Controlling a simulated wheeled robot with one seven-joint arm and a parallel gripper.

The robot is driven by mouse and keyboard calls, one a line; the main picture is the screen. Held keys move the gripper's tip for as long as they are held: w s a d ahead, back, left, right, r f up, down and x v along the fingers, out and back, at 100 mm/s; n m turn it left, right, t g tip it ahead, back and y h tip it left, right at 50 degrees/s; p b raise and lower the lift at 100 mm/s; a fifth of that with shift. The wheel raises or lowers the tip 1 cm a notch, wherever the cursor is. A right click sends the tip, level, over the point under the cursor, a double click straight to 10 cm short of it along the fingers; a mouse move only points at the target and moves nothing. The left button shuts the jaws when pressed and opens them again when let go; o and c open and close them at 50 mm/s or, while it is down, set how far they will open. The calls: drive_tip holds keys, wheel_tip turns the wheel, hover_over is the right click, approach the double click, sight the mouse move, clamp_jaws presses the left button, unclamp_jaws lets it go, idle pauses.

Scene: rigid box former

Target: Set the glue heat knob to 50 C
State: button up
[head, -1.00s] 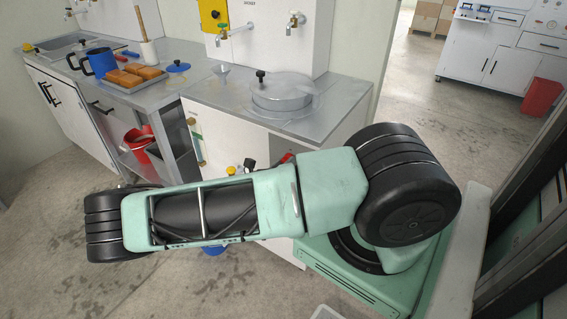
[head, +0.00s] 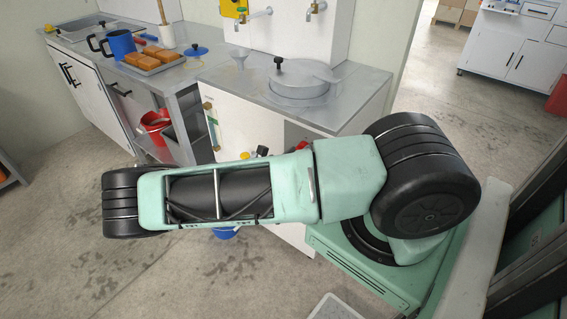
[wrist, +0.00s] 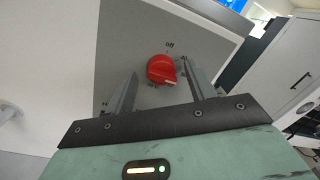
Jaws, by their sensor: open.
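In the wrist view a red round knob (wrist: 161,69) sits on a grey panel (wrist: 150,32). The word "off" is printed just above it. A pale mark shows on the knob's lower right edge. My gripper (wrist: 160,76) is open, with one finger left of the knob and one to its right. Whether either finger touches the knob cannot be told. In the head view my gripper is hidden, and a small red patch (head: 302,145) shows above my arm; I cannot tell whether it is the knob.
A counter (head: 350,100) with a round lidded pot (head: 300,85) stands behind my arm. A blue item (head: 225,233) lies below my arm. The floor at left is open.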

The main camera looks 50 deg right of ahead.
drive_tip(key=a+b, duration=0.2)
drive_tip(key=a, duration=1.5)
drive_tip(key=shift+s+f+b, duration=0.25)
drive_tip(key=shift+f+b, duration=0.1)
drive_tip(key=shift+f, duration=0.1)
drive_tip(key=s+a+r+m+g+y+p, duration=0.1)
drive_tip(key=s+a+r+m+g+y, duration=0.1)
drive_tip(key=s+a+r+m+y, duration=0.4)
drive_tip(key=s+a+r+m+g+y+p, duration=0.1)
drive_tip(key=s+a+r+m+g+y, duration=0.3)
drive_tip(key=a, duration=0.4)
drive_tip(key=s+a+r+m+t+y, duration=0.2)
drive_tip(key=s+a+r+m+y, duration=0.1)
drive_tip(key=r, duration=0.5)
drive_tip(key=s+a+r+m+t+y+p, duration=0.1)
drive_tip(key=s+a+r+m+t+y, duration=0.2)
drive_tip(key=a+r+y, duration=0.3)
wheel_tip(320, 180, up, 2)
drive_tip(key=shift+s+r+m+p, duration=0.25)
drive_tip(key=shift+s+m+p, duration=0.05)
drive_tip(key=shift+m, duration=0.4)
drive_tip(key=shift+d, duration=0.1)
